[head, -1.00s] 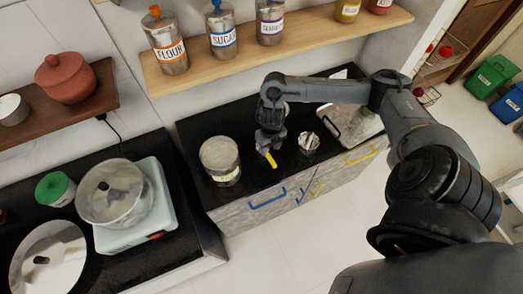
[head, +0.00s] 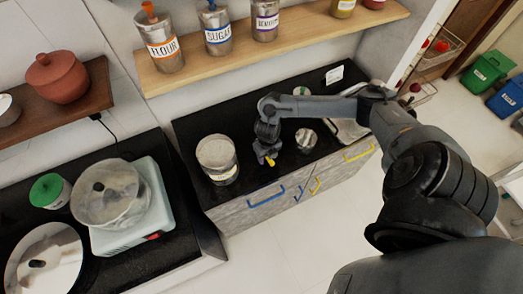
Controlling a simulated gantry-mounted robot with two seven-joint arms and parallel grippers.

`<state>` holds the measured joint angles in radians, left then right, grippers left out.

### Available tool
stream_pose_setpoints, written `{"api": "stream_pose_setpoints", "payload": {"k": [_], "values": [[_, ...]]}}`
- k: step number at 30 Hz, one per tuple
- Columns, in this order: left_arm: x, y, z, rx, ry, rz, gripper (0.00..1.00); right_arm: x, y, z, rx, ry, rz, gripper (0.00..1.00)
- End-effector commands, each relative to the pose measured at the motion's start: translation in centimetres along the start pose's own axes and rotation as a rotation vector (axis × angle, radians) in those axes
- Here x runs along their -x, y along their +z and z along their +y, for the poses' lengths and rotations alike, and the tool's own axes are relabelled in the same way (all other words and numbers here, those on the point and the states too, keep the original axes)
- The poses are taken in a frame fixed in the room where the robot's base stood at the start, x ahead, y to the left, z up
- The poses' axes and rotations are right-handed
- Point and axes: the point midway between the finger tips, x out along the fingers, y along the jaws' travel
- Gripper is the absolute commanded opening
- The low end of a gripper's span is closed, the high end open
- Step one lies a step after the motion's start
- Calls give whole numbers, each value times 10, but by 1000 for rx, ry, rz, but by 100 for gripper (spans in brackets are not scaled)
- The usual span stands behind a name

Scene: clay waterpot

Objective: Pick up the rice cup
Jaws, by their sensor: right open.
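A small shiny metal cup (head: 306,139), which may be the rice cup, stands on the black counter right of my right gripper. My right gripper (head: 267,158) points down over the front part of the counter, open, with a yellow piece at its tip. It is between the small cup and a larger metal canister (head: 217,160), and appears apart from both. Nothing shows between its fingers. My left gripper is not in view.
The black counter (head: 200,128) has drawers with blue and yellow handles at its front. A metal tray (head: 345,131) lies at its right, partly behind my arm. A shelf (head: 290,51) with labelled jars hangs above. A pot on a stove (head: 160,205) stands left.

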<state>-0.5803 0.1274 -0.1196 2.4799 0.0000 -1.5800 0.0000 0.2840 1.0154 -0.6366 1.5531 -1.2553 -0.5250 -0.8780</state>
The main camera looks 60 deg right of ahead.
Motion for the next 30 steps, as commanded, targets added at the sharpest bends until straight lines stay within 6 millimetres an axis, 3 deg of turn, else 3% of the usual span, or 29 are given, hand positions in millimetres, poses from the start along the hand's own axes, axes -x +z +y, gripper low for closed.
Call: {"api": "stream_pose_setpoints", "payload": {"k": [5,15,30], "values": [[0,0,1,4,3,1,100,0,0,0,0,0,0,49],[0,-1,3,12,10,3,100,0,0,0,0,0,0,0],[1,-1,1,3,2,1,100,5,1,0,1,1,-2,0]]}}
